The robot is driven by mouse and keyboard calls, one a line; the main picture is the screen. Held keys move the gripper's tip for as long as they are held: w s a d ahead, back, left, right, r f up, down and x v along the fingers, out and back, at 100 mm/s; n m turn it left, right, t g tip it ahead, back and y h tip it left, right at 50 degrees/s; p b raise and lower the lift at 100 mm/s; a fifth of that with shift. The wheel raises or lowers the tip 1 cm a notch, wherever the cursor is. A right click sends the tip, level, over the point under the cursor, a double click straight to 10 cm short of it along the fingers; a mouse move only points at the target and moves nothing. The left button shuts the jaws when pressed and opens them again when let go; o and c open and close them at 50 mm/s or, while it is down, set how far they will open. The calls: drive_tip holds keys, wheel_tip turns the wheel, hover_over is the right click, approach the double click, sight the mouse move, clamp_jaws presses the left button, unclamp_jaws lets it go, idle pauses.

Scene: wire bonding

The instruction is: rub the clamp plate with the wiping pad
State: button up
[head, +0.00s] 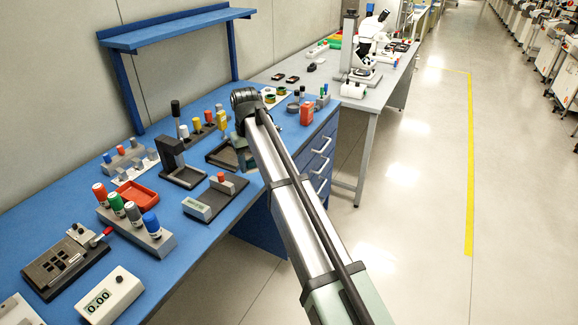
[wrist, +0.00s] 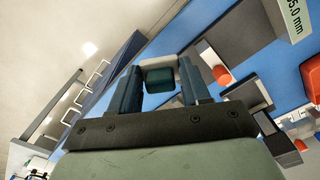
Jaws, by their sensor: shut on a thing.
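My gripper (wrist: 160,72) is shut on a small dark teal block with a pale end, which looks like the wiping pad (wrist: 160,80). Its two fingers press the block from both sides in the wrist view, above the blue bench. In the head view my arm hides the gripper and the pad. A dark slotted plate on a black base, likely the clamp plate (head: 61,266), lies at the lower left of the head view. A red-tipped lever stands beside it. The plate is not recognisable in the wrist view, and the pad is apart from it.
Red, green and blue capped bottles (head: 128,210) stand in a grey rack behind the plate. A white meter (head: 110,296) sits right of it. A black stand (head: 175,160), a red tray (head: 134,195) and a small display (head: 197,208) crowd the blue bench (head: 195,255).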

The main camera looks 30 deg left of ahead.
drive_tip(key=s+a+r+n, duration=0.2)
drive_tip(key=s+a+r, duration=0.1)
drive_tip(key=s+a, duration=0.9)
drive_tip(key=n, duration=0.5)
hover_over(49, 254)
drive_tip(key=f, duration=0.1)
drive_tip(key=shift+s+f, duration=0.1)
drive_tip(key=shift+f, duration=3.75)
drive_tip(key=shift+s+a+f, duration=0.1)
drive_tip(key=shift+s, duration=1.85)
drive_tip(key=shift+c, duration=0.5)
drive_tip(key=shift+w, duration=2.05)
wheel_tip(49, 254, up, 8)
drive_tip(key=shift+s, duration=0.1)
